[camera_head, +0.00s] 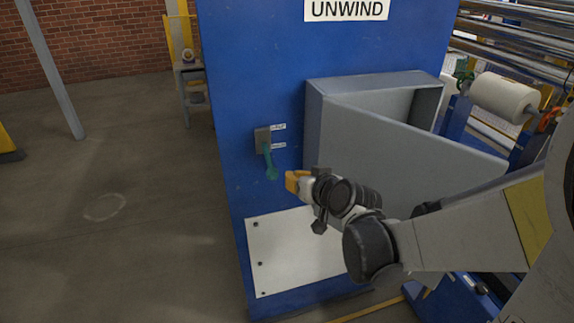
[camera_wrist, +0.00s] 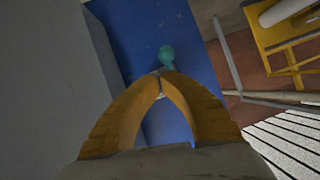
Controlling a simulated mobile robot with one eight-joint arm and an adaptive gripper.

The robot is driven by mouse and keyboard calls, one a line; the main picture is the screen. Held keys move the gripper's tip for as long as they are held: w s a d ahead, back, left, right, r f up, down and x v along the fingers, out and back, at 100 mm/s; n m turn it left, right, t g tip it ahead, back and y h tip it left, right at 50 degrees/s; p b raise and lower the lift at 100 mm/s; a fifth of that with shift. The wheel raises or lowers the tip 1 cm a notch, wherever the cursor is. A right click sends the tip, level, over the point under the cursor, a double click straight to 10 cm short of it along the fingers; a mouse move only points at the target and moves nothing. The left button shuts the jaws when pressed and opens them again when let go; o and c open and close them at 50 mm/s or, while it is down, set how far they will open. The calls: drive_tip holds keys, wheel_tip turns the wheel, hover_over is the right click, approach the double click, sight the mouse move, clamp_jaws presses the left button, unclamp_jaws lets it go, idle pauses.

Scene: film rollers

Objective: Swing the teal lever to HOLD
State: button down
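The teal lever (camera_head: 269,163) hangs down, tilted slightly right, from a small grey mounting plate (camera_head: 262,139) on the blue panel. Two small white labels, upper (camera_head: 278,127) and lower (camera_head: 279,145), sit beside it; their text is too small to read. My gripper (camera_head: 290,181) is just right of the lever's lower end. In the wrist view the orange fingers' tips (camera_wrist: 160,73) meet with nothing seen between them. The lever's teal knob (camera_wrist: 167,54) shows just beyond the tips; I cannot tell whether they touch. The rest of the lever is not clearly visible there.
The blue panel (camera_head: 240,80) carries an UNWIND sign (camera_head: 346,9). A grey box (camera_head: 372,88) with a slanted panel (camera_head: 400,140) stands out right of the lever, close to my arm. A white plate (camera_head: 290,250) is below. Open floor (camera_head: 110,150) lies left.

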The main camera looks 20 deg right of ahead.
drive_tip(key=s, duration=0.4)
drive_tip(key=shift+s+d+r, duration=0.1)
drive_tip(key=shift+s+d, duration=0.1)
drive_tip(key=shift+s+d, duration=0.1)
drive_tip(key=s+a+f+g+h+b, duration=0.2)
drive_tip(key=s+f+g+b, duration=0.3)
drive_tip(key=s+f+b, duration=1.1)
drive_tip(key=shift+s+f+n+g+b, duration=0.3)
drive_tip(key=shift+s+f+g+b, duration=0.1)
drive_tip(key=shift+f+b, duration=0.2)
drive_tip(key=shift+w, duration=0.1)
